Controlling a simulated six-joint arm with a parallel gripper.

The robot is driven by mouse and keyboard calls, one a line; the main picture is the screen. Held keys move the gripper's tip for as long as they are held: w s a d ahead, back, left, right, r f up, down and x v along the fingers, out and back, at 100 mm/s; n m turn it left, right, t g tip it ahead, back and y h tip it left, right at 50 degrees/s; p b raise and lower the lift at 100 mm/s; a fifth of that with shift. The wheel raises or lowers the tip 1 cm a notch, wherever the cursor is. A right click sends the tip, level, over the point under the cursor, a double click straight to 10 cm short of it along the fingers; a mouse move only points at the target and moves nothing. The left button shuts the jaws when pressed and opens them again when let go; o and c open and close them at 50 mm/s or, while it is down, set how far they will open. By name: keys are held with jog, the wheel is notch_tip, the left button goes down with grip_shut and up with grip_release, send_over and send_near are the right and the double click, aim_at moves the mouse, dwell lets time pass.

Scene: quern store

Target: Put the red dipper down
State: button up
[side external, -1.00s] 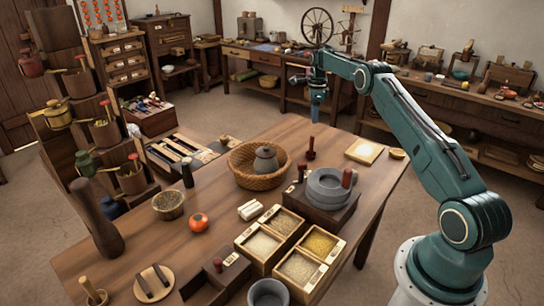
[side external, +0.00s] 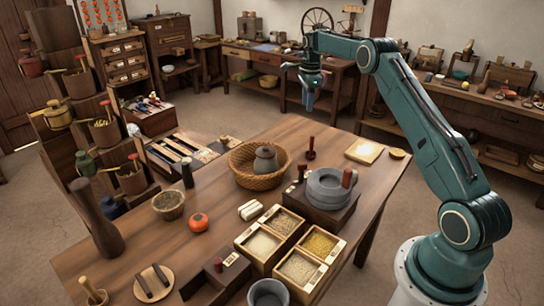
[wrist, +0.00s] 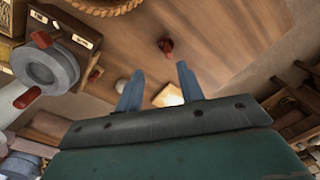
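A wicker basket (side external: 246,181) holding a grey pot is left of the red piece. The grey quern (side external: 325,192) with a red handle is in front. A pale square board (side external: 364,151) lies to the right. Grain boxes (side external: 262,243) fill the front middle.

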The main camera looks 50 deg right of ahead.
jog(key=s+a+r+n+t, duration=0.1)
jog(key=s+a+r+n, duration=0.5)
jog(key=a+r, duration=0.45)
jog(key=s+a+r+n+t, duration=0.1)
jog(key=s+a+r+n, duration=0.45)
jog(key=a+r, duration=0.45)
jog(key=s+a+n+t, duration=0.2)
jog(key=s+a+n, duration=0.7)
jog(key=s, duration=0.4)
jog(key=s+a+f+n, duration=0.2)
jog(key=s+f, duration=0.1)
jog(key=s, duration=0.3)
jog(key=s+a+f+n+t, duration=0.1)
jog(key=s+a+f+n, duration=0.2)
jog(key=s, duration=0.3)
jog(key=shift+a+f, duration=0.15)
